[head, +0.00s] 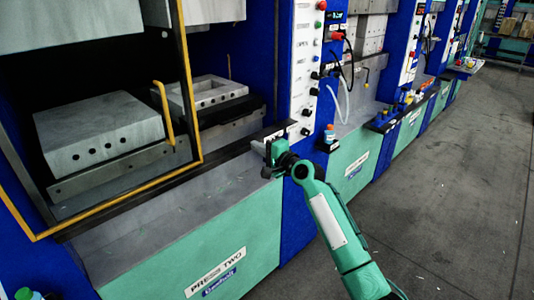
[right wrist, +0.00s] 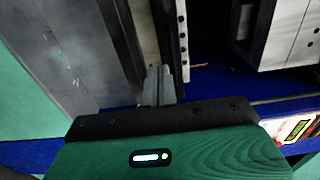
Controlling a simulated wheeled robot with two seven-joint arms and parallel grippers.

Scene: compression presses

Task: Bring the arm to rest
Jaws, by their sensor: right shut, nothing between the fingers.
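My right arm reaches in from the lower right in the head view. Its right gripper (head: 262,150) is at the front edge of the press ledge, just below the white control panel (head: 303,70). In the right wrist view the two grey fingers (right wrist: 158,85) are together with nothing between them. The press marked PRESS TWO (head: 228,268) stands at the left, with its yellow-framed door (head: 190,90) and grey mould blocks (head: 98,130) inside. My left gripper is not seen in the head view.
A small blue-and-white bottle (head: 329,134) stands on a ledge right of the gripper. A green-capped item (head: 25,294) is at the lower left corner. More presses line the aisle; the grey floor (head: 440,190) at right is clear.

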